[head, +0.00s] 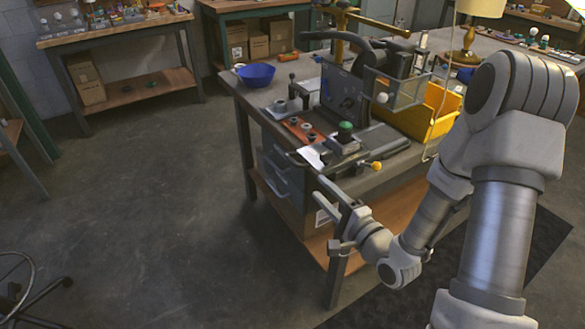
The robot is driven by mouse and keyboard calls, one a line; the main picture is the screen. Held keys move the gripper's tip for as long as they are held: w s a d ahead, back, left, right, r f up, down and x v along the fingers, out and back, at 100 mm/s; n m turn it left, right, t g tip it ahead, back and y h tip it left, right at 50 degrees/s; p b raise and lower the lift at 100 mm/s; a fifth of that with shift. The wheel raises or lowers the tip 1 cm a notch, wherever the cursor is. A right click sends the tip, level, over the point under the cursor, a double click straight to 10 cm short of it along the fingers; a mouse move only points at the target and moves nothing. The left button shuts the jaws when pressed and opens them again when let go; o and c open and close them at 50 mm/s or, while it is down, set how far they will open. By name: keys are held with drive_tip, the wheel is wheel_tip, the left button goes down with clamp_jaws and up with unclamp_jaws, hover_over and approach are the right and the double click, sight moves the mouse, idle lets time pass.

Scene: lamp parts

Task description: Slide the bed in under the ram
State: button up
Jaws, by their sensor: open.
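A dark bench press (341,91) stands on the near workbench. What looks like its bed, a flat dark plate (388,139), lies in front of it, low on the bench top. I cannot make out the ram clearly among the dark parts. My gripper (318,188) is open and seems empty, in front of the bench edge and below the bar. Whether it touches anything is unclear.
A red-brown tray (299,129) with small dark parts and a blue bowl (257,75) are to the left on the bench. A yellow bin (428,113) and a lamp (465,45) are to the right. The floor (150,220) at left is mostly clear.

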sight(297, 166)
drive_tip(key=b+x, duration=0.8)
drive_tip(key=x, duration=0.5)
drive_tip(key=shift+w+a, duration=0.15)
drive_tip(key=shift+a, duration=0.15)
clamp_jaws()
idle(1.2)
